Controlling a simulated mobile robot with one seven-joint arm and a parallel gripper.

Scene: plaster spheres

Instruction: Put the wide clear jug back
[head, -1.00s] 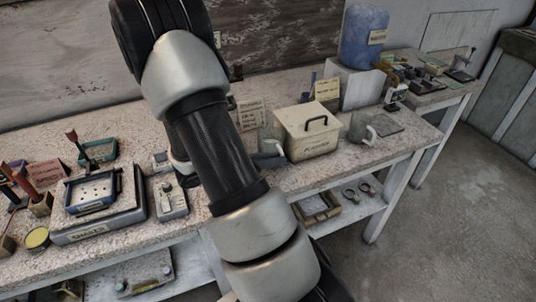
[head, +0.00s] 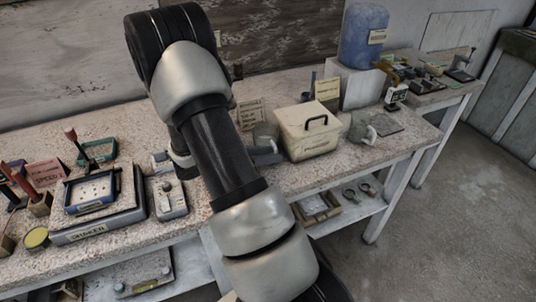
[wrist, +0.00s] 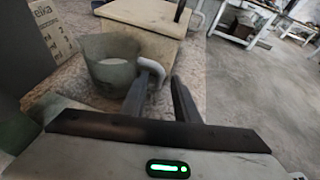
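A wide clear jug (wrist: 108,68) stands upright on the bench in the wrist view, its pale handle (wrist: 153,66) pointing right towards me. My gripper (wrist: 161,80) has its two dark fingers apart, with the handle between or just ahead of their tips; I cannot tell whether they touch it. In the head view the jug (head: 264,132) is partly hidden behind my arm and beside the cream box. My gripper (head: 266,156) shows there as a grey shape by the box's left side.
The cream lidded box (head: 309,132) is close to the jug's right. Another clear jug (head: 361,130) with a pale handle stands beyond the box. A written card (head: 251,113) stands behind. A labelled shaker device (head: 95,205) is at left. Bare bench lies in front of the box.

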